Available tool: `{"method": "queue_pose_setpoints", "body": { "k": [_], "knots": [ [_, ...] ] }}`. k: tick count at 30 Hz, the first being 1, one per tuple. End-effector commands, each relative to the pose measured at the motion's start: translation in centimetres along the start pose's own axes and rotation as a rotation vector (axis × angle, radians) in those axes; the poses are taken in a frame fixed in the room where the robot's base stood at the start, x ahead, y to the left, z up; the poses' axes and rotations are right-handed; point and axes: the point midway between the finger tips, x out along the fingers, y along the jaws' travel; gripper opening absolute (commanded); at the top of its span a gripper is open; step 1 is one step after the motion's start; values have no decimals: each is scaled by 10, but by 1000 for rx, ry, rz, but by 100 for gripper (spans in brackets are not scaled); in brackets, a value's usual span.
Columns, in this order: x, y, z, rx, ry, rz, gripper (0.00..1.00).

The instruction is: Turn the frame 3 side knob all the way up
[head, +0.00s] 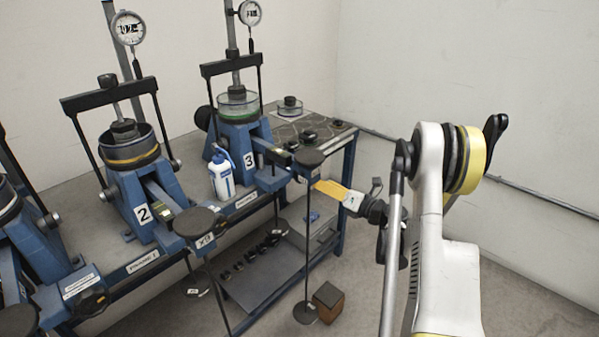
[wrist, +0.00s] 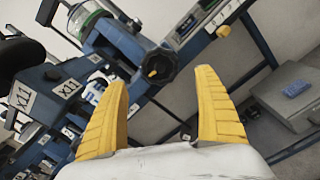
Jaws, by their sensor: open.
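Frame 3 (head: 249,160) is a blue stand with a green-banded clear cell, at the centre of the head view. In the wrist view a black lobed knob (wrist: 158,66) with a yellow centre sits on the side of its blue arm (wrist: 118,42). My gripper (wrist: 161,80) is open and empty, and the knob shows beyond and between its yellow fingertips. No contact with the knob shows. In the head view my gripper (head: 328,187) is right of frame 3's front end, beside the dark round pan; that knob is hard to make out there.
The black round pan (head: 309,158) stands close to my gripper, its thin rod dropping towards the floor. A white and blue bottle (head: 222,175) stands left of frame 3. Frame 2 (head: 143,212) is farther left. A brown box (head: 328,299) is on the floor. Space at the right is clear.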

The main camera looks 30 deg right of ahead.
Motion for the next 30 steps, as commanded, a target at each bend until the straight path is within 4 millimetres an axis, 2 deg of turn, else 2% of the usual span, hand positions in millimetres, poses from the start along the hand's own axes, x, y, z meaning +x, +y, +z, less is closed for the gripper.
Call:
{"method": "queue_pose_setpoints", "body": {
  "k": [16,22,29,30],
  "knots": [
    [84,1,0,2,0,3,81],
    [80,0,1,2,-2,0,21],
    [84,1,1,5,-2,1,20],
    [84,0,1,49,-3,0,20]
  ]
}}
